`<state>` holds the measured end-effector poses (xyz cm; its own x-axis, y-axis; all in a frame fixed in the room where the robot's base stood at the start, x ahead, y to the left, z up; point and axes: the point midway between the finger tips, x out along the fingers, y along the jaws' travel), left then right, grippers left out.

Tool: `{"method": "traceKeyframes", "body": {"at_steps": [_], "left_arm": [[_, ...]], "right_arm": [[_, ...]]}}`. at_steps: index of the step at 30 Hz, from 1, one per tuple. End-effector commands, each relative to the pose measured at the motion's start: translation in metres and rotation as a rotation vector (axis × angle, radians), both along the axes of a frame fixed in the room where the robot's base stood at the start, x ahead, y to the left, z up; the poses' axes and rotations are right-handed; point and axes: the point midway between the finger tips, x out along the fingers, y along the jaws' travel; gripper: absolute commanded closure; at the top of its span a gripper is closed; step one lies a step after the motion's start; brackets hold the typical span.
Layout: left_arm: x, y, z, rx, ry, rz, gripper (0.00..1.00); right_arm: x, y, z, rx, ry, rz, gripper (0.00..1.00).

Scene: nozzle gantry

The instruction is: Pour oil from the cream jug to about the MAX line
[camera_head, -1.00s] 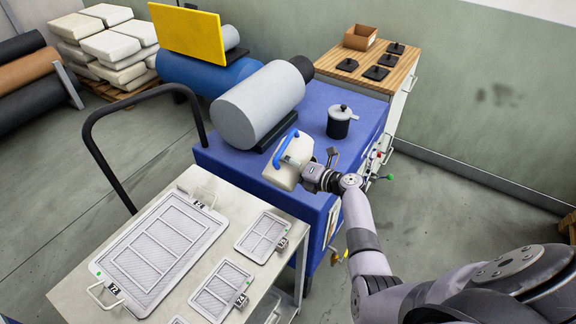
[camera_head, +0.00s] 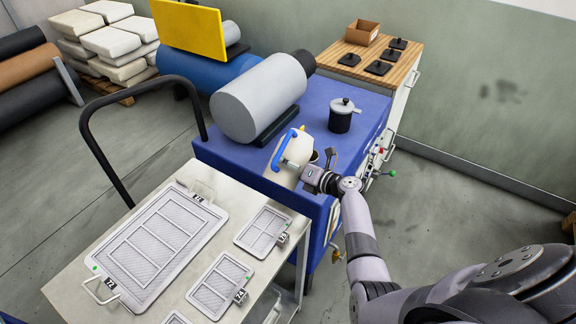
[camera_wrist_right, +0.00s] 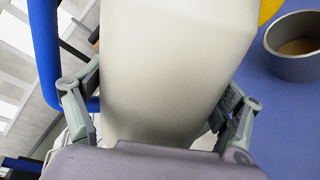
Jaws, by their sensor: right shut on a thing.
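The cream jug (camera_head: 292,152), with a blue handle (camera_head: 284,147) and a yellow spout (camera_head: 302,128), is over the blue machine top, looking tilted. My right gripper (camera_head: 300,172) is shut on it. In the right wrist view the jug body (camera_wrist_right: 170,65) fills the middle between the two fingers (camera_wrist_right: 160,110). A round grey cup-like opening (camera_wrist_right: 298,65) with a brownish floor or liquid inside is to the right, and the yellow spout (camera_wrist_right: 269,9) is beyond it at the top edge. No oil stream shows. The MAX line cannot be seen. My left gripper is out of view.
A dark pot with a grey lid (camera_head: 341,117) stands behind the jug on the blue top (camera_head: 318,98). A grey cylinder (camera_head: 258,95) lies behind left. A cart with grey framed panels (camera_head: 160,245) is in front left. Valves sit on the machine's right side.

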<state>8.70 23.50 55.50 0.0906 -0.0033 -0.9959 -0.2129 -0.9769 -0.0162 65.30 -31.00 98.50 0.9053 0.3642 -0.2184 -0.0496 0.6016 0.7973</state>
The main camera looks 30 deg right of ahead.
Motion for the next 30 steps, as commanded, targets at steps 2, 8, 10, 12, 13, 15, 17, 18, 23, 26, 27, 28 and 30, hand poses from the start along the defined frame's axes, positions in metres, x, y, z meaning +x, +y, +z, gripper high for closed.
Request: {"method": "traceKeyframes", "body": {"at_steps": [2,8,10,12,13,15,17,18,23,26,27,28,30], "left_arm": [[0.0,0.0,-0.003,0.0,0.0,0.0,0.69],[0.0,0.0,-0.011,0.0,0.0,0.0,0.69],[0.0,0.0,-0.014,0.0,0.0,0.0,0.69],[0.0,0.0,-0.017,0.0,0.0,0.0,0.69],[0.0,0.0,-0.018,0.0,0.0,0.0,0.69],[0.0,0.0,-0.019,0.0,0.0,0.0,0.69],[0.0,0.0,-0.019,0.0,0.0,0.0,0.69],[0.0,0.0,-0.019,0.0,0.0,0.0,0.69],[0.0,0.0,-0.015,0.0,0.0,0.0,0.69],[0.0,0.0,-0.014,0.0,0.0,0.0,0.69],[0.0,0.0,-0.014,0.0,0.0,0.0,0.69],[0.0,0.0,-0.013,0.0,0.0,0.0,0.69],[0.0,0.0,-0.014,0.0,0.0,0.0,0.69]], "right_arm": [[0.001,0.0,0.0,-0.007,-0.009,-0.001,0.75],[0.001,0.0,-0.006,-0.037,-0.028,0.0,0.75],[0.001,0.0,-0.009,-0.05,-0.035,0.0,0.75],[0.001,0.0,-0.01,-0.063,-0.043,0.0,0.75],[0.001,0.0,-0.011,-0.069,-0.046,0.0,0.75],[0.001,0.0,-0.012,-0.077,-0.051,0.0,0.75],[0.001,0.0,-0.011,-0.084,-0.055,0.0,0.75],[0.001,0.0,-0.01,-0.089,-0.059,0.0,0.75],[0.001,0.0,-0.006,-0.113,-0.072,-0.001,0.75],[0.001,0.0,-0.003,-0.131,-0.083,-0.001,0.75],[0.001,0.0,-0.002,-0.136,-0.085,-0.001,0.75],[0.001,0.0,-0.002,-0.139,-0.087,0.0,0.75],[0.001,0.0,-0.001,-0.144,-0.09,-0.001,0.75]]}}
